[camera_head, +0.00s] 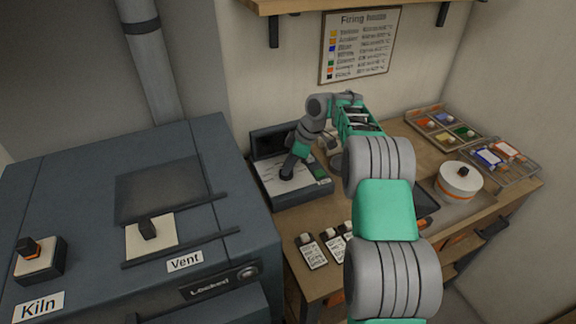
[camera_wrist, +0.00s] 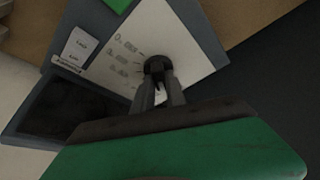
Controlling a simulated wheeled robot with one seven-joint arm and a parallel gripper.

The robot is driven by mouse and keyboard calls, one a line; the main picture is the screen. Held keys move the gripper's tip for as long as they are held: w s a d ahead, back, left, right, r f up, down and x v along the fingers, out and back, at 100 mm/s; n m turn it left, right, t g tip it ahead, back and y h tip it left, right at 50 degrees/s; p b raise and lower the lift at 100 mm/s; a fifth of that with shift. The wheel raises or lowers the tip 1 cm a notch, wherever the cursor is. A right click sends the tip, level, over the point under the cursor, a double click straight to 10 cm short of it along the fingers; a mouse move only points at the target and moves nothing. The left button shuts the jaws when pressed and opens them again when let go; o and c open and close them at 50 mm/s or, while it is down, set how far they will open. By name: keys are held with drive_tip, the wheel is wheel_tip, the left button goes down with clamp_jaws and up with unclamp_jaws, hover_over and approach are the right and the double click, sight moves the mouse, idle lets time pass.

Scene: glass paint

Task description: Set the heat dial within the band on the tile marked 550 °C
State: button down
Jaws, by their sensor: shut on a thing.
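The heat dial (camera_wrist: 155,66) is a dark round knob on a white panel with several printed marks around it. The wrist view shows both fingers of my gripper (camera_wrist: 158,82) closed on the knob. In the head view my gripper (camera_head: 288,170) reaches down onto the white panel (camera_head: 268,182) of a dark box on the bench and hides the dial. The marks are too blurred to read. A small white label tile (camera_wrist: 81,47) lies on the box beside the panel, its text unreadable. I cannot tell which tile reads 550 °C.
Several white tiles (camera_head: 312,252) with small writing lie at the bench's front edge. A Firing chart (camera_head: 360,45) hangs on the wall. A grey kiln (camera_head: 80,185) with Vent and Locked labels stands left. A round white pot (camera_head: 460,182) and paint trays (camera_head: 440,130) are on the right.

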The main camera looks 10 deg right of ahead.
drive_tip(key=c, duration=1.4)
unclamp_jaws()
drive_tip(key=shift+o, duration=0.2)
drive_tip(key=w+v, duration=0.1)
drive_tip(key=v, duration=0.6)
drive_tip(key=shift+s+r+p, duration=0.35)
drive_tip(key=shift+s+r, duration=0.05)
drive_tip(key=shift+s, duration=0.15)
drive_tip(key=shift+d, duration=0.15)
